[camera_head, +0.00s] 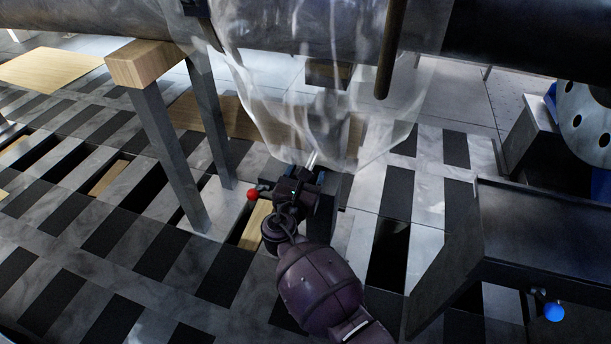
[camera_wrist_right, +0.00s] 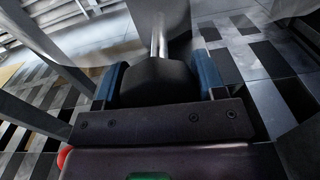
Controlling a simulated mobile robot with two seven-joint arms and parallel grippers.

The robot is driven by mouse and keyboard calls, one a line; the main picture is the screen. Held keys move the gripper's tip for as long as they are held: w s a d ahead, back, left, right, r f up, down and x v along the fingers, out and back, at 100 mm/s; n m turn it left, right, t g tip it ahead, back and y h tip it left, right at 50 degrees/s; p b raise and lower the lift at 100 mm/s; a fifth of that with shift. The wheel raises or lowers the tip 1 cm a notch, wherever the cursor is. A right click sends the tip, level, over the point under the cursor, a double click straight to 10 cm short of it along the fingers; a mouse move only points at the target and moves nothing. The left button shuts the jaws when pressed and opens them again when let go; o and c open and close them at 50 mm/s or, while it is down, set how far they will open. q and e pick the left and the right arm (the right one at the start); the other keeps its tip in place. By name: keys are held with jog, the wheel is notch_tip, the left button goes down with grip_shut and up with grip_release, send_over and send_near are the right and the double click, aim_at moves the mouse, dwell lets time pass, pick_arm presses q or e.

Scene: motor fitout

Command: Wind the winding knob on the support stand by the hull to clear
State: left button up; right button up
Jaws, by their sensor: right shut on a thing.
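My right gripper (camera_head: 312,178) reaches in from the bottom of the head view, below the hull (camera_head: 110,12), a large grey cylinder across the top. In the right wrist view its blue fingers (camera_wrist_right: 160,85) are shut on a dark rounded piece, seemingly the winding knob (camera_wrist_right: 155,80). A shiny metal rod (camera_wrist_right: 159,38) runs from it; the rod also shows in the head view (camera_head: 312,159). In the head view the knob is mostly hidden by my gripper. Which structure carries it is unclear. My left gripper is not in view.
A translucent sheet (camera_head: 290,90) hangs from the hull just behind my right gripper. A wood-topped trestle (camera_head: 148,62) stands left. A dark bench (camera_head: 540,215) with a blue ball (camera_head: 553,312) stands right.

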jog(key=shift+m, duration=0.3)
jog(key=m, duration=0.3)
jog(key=shift+m, duration=0.3)
jog(key=m, duration=0.3)
jog(key=shift+a+m, duration=0.15)
jog(key=shift+m, duration=0.15)
jog(key=m, duration=0.4)
jog(key=shift+m, duration=0.3)
jog(key=m, duration=0.3)
jog(key=shift+m, duration=0.3)
jog(key=m, duration=0.6)
jog(key=shift+r, duration=0.15)
jog(key=m, duration=0.7)
